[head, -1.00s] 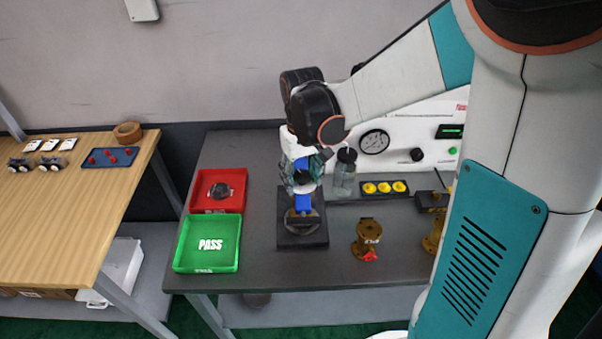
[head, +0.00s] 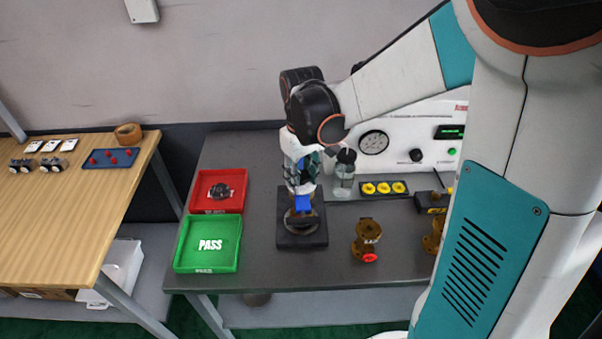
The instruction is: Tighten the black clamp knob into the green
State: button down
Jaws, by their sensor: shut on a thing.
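My gripper (head: 302,184) points down over the clamp stand, whose black square base (head: 288,241) rests on the grey bench. A blue clamp part (head: 303,203) shows just below my fingers, above a round metal piece on the base. My fingers are closed around the top of the clamp, where the black clamp knob sits; the fingers hide the knob almost fully. No green band or mark on the clamp can be made out at this size.
A clear bottle with a black top (head: 344,172) stands close right of my gripper. A brass valve (head: 367,238) stands to the right of the base. A red tray (head: 240,176) and a green PASS tray (head: 236,262) lie left. A gauge panel (head: 400,135) stands behind.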

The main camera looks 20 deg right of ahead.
jog(key=shift+s+f, duration=0.15)
jog(key=shift+f, duration=0.15)
jog(key=m, duration=0.5)
jog(key=shift+m, duration=0.4)
jog(key=c, duration=2.4)
grip_release()
jog(key=m, duration=0.4)
jog(key=shift+w+m, duration=0.2)
jog(key=shift+m, duration=0.1)
jog(key=c, duration=1.9)
grip_release()
jog(key=m, duration=0.3)
jog(key=shift+w, duration=0.1)
jog(key=shift+r, duration=0.1)
jog(key=o, duration=0.7)
jog(key=shift+o, duration=0.2)
